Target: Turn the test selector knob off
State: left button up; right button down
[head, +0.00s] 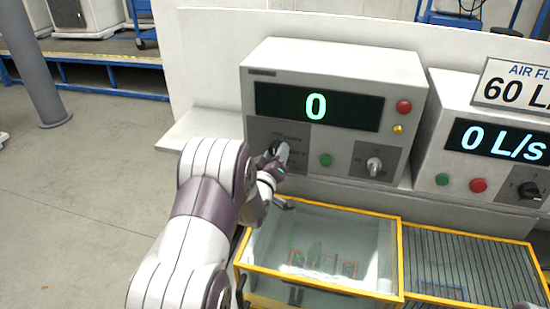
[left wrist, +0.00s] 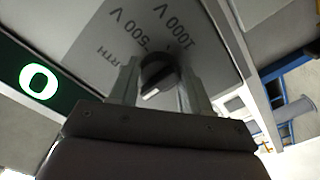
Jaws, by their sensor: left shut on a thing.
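The test selector knob (left wrist: 158,75) is dark and round, on a grey panel with labels including "500 V" and "1000 V" in the left wrist view. My left gripper (left wrist: 156,90) is shut on the knob, with one finger on each side of it. In the head view my left gripper (head: 277,160) reaches the grey dial panel (head: 300,140) at the lower left of the control box (head: 335,62), and the knob is mostly hidden behind it. The exact knob setting cannot be told. My right gripper is not in view.
The box display (head: 318,106) reads 0. A red button (head: 403,106), a yellow button, a green button (head: 326,160) and another knob (head: 374,165) share its front. A second box (head: 490,150) reads "0 L/s". A yellow-framed clear tank (head: 320,245) stands below.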

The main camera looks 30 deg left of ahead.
pick_arm(q)
jog(key=shift+f, duration=0.15)
jog(key=o, duration=1.1)
jog(key=shift+c, duration=0.2)
jog(key=b+v, duration=0.4)
jog(key=v, duration=0.8)
jog(key=shift+s, duration=0.35)
